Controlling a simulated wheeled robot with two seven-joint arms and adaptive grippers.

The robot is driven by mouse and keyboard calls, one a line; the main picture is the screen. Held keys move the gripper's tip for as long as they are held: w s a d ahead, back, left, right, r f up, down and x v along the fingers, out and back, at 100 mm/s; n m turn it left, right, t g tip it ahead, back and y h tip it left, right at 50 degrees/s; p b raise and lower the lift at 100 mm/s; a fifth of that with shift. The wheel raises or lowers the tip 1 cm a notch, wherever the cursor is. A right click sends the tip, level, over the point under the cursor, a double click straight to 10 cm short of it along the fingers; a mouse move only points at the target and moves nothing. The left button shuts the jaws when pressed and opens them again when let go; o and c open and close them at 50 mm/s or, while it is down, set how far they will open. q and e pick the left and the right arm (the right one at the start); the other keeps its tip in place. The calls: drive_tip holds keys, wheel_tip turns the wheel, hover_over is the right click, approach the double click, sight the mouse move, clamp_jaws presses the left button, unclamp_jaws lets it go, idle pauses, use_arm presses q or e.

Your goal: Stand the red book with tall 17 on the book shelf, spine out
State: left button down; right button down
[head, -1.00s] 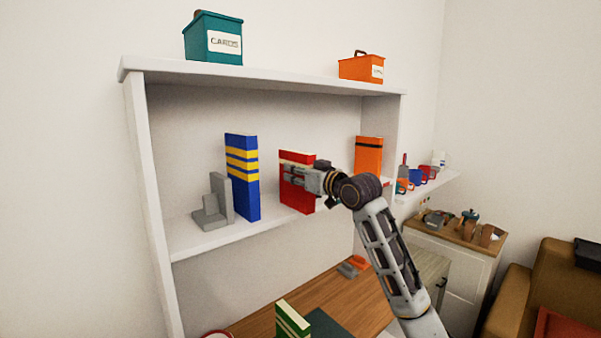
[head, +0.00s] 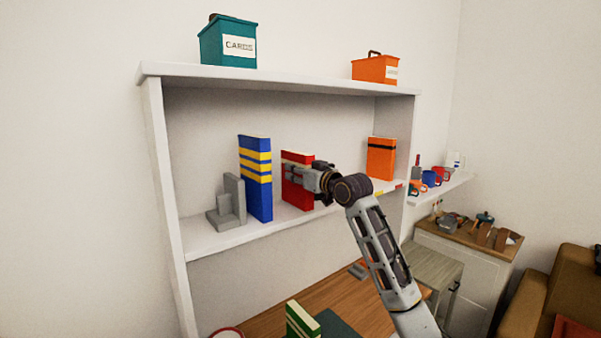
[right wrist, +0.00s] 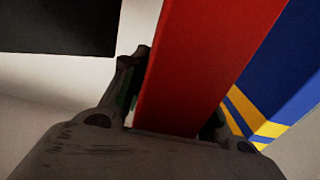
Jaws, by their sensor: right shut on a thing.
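The red book (head: 298,195) is upright at the book shelf, a little right of the blue book with yellow bands (head: 256,185). My right gripper (head: 308,178) reaches it from the right and is shut on it. In the right wrist view the red book (right wrist: 210,65) runs up between the two fingers, with the blue book (right wrist: 285,75) close on its right. The book shelf board (head: 225,241) runs beneath the books. I cannot tell whether the red book's bottom touches the board. My left gripper is not in view.
A grey bookend (head: 226,205) stands left of the blue book. An orange book (head: 381,160) stands at the shelf's right end, with bare shelf between. A green book (head: 301,320) is on the desk below. Bins (head: 228,45) stand on top.

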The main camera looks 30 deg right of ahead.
drive_tip(key=shift+w+a+f, duration=0.1)
drive_tip(key=shift+w+f, duration=0.1)
drive_tip(key=shift+w, duration=0.45)
drive_tip(key=shift+w+a+f, duration=0.1)
drive_tip(key=shift+w+f, duration=0.05)
drive_tip(key=shift+w, duration=0.5)
drive_tip(key=shift+w+a+f, duration=0.1)
drive_tip(key=shift+w+f, duration=0.1)
drive_tip(key=shift+w, duration=0.45)
drive_tip(key=c, duration=1)
unclamp_jaws()
drive_tip(key=shift+f, duration=0.2)
drive_tip(key=shift+s, duration=0.1)
